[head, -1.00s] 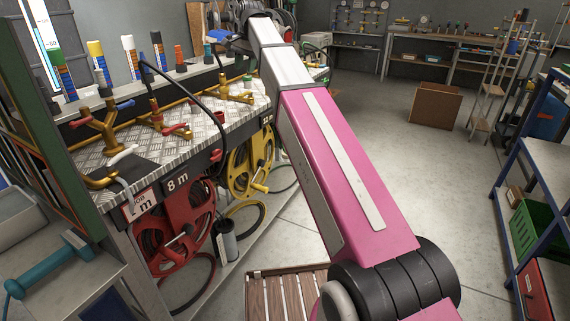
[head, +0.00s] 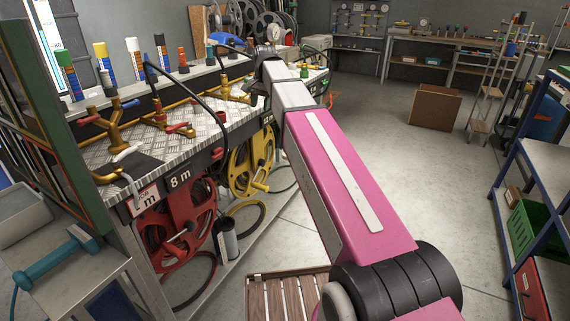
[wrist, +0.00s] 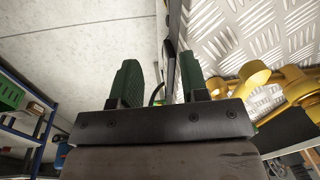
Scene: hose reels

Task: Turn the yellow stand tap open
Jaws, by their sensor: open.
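A brass-yellow tap (head: 232,93) stands on the metal-topped bench, above the yellow reel; its far side is near my arm's end. Yellow tap parts with rounded ends (wrist: 254,76) fill the right side of the wrist view, beside my gripper and apart from its fingers. My gripper (wrist: 158,78) is open, with two green-padded fingers and nothing held between them. It is over the bench's front edge, with bench plate on the right and floor on the left. In the head view my forearm's end largely hides it. The tap's handle position cannot be told.
Other brass taps with red levers (head: 180,128) and a branched one (head: 105,125) stand left along the bench. A black hose (head: 190,92) arches over it. Red (head: 178,232) and yellow (head: 250,165) reels hang below.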

